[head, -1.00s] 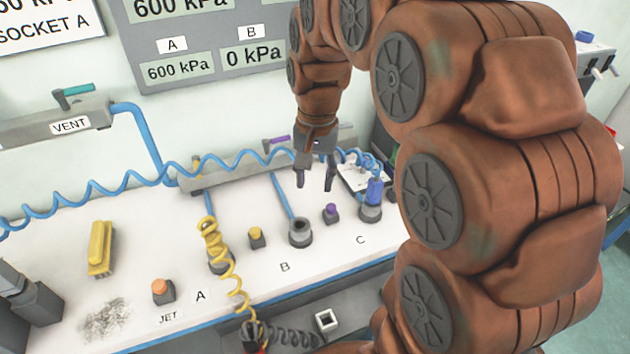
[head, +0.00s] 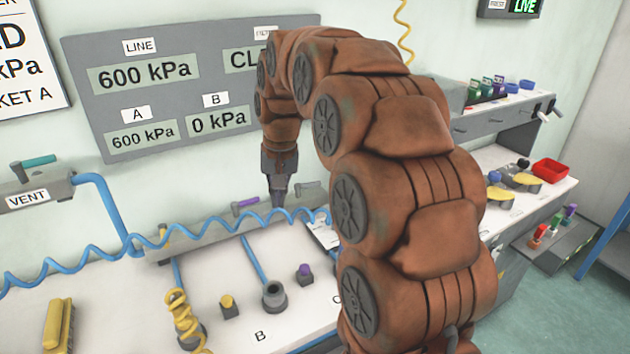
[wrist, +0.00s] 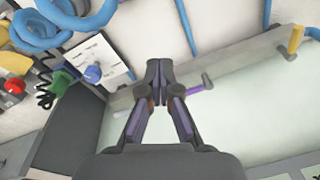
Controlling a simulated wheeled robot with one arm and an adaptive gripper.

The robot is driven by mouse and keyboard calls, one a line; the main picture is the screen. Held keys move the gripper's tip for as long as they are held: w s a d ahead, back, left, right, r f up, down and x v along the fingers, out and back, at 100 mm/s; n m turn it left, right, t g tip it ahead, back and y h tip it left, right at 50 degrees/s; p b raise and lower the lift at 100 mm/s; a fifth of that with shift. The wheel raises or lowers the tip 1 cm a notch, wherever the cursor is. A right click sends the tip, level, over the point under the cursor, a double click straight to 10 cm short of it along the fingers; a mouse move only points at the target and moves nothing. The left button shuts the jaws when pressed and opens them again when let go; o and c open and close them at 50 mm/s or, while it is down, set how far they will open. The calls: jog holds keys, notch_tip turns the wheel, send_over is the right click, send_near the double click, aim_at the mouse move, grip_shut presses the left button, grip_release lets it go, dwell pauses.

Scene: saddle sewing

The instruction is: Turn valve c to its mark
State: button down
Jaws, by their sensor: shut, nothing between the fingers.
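A grey manifold (head: 215,232) runs along the back of the bench and carries valve levers. One lever is yellow (head: 163,238) and one is purple (head: 246,203). A greyish handle (head: 308,189) shows to the right of my gripper. No valve letter or mark is legible on the manifold, so I cannot tell which lever is valve c. My gripper (head: 279,203) points down at the manifold, just right of the purple lever. In the wrist view, my gripper (wrist: 158,68) is shut and empty, with the purple lever (wrist: 194,91) close beside its right finger, partly hidden. I cannot tell whether they touch.
A coiled blue hose (head: 100,250) crosses in front of the manifold. Sockets and a yellow coil (head: 183,310) stand on the bench. A white card with a blue knob (wrist: 93,73) lies left of my gripper. The panel (head: 150,75) shows A 600 kPa, B 0 kPa.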

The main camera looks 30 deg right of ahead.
jog(key=w+d+n+t+h+b, duration=0.1)
jog(key=w+d, duration=0.7)
jog(key=d, duration=0.3)
jog(key=w+d+n+t+h, duration=0.1)
jog(key=w+d+t, duration=0.1)
jog(key=w+d, duration=0.8)
jog(key=shift+s+d+f+p, duration=0.15)
jog(key=shift+f+p, duration=0.5)
jog(key=shift+f, duration=0.95)
jog(key=shift+s+d+f+p, duration=0.15)
jog(key=shift+f+p, duration=0.5)
jog(key=shift+f, duration=0.95)
jog(key=shift+s+d+f+p, duration=0.15)
jog(key=shift+f+p, duration=0.5)
jog(key=shift+f, duration=0.95)
jog(key=shift+s+a+f, duration=0.25)
jog(key=shift+s, duration=0.25)
jog(key=shift+s+a, duration=0.1)
